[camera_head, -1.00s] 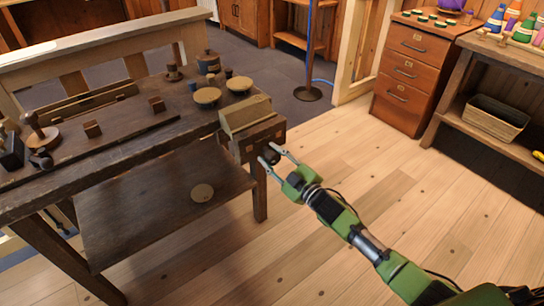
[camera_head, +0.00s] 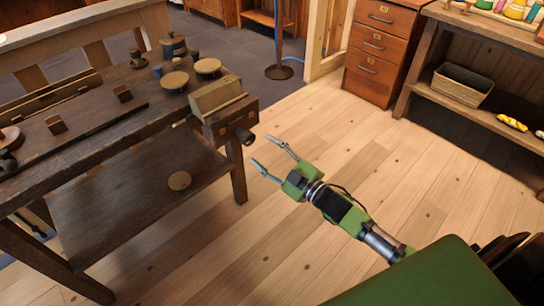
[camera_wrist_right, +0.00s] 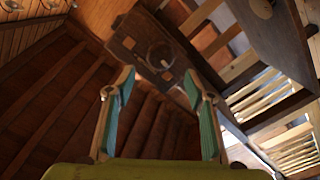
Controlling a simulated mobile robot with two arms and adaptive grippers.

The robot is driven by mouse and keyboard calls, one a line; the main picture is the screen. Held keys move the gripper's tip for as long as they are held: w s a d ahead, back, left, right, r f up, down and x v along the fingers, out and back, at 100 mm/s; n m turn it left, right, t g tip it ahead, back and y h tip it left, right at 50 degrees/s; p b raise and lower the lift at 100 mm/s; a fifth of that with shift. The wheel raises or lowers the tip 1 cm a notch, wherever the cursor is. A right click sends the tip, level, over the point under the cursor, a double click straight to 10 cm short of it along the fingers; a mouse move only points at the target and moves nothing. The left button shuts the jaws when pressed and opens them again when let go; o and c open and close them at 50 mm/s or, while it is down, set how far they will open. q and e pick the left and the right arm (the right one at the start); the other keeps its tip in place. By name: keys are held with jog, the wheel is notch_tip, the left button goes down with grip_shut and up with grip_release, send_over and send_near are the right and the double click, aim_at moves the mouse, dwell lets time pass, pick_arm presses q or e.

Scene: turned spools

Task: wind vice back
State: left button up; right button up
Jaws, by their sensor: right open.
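The dark wooden vice (camera_head: 229,122) is on the near right end of the workbench, with a pale block (camera_head: 216,97) on top. Its round screw end (camera_head: 244,137) sticks out toward my right gripper. My right gripper (camera_head: 263,152) is open and empty, just right of and below the screw end, apart from it. In the right wrist view, the vice face (camera_wrist_right: 130,45) with its round screw end (camera_wrist_right: 160,57) shows beyond and between the open fingers (camera_wrist_right: 158,80). My left gripper is not in view.
A drawer cabinet (camera_head: 375,45) and a shelf with a basket (camera_head: 462,86) stand at right. The wooden floor between is clear.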

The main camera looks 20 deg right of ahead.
jog(key=v, duration=0.2)
jog(key=shift+s+d, duration=0.1)
jog(key=shift+s, duration=0.15)
